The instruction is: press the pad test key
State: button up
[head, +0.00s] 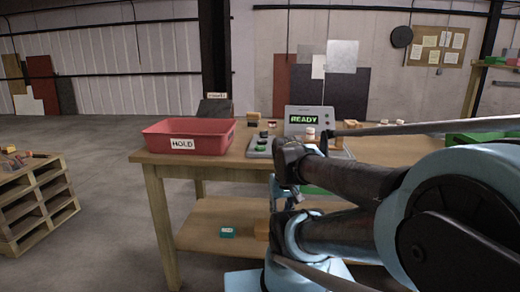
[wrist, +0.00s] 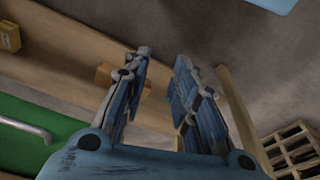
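The detector (head: 305,120) stands on the wooden table in the head view, its screen lit green with "READY". A grey key panel (head: 259,147) with dark and green keys sits left of it. The key labels are too small to read, so I cannot tell which one is the pad test key. My gripper shows in the wrist view (wrist: 158,82) with its two fingers apart and nothing between them. No key shows in that view. In the head view my arm covers part of the table right of the panel, and my fingertips cannot be made out.
A red bin (head: 188,137) marked "HOLD" stands on the table's left end. A lower shelf (head: 205,222) holds a small teal box (head: 228,231). A wooden pallet stack (head: 37,200) stands at left. In the wrist view, a green surface (wrist: 35,135) with a handle lies left of my gripper.

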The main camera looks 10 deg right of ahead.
grip_shut()
dwell(0.9)
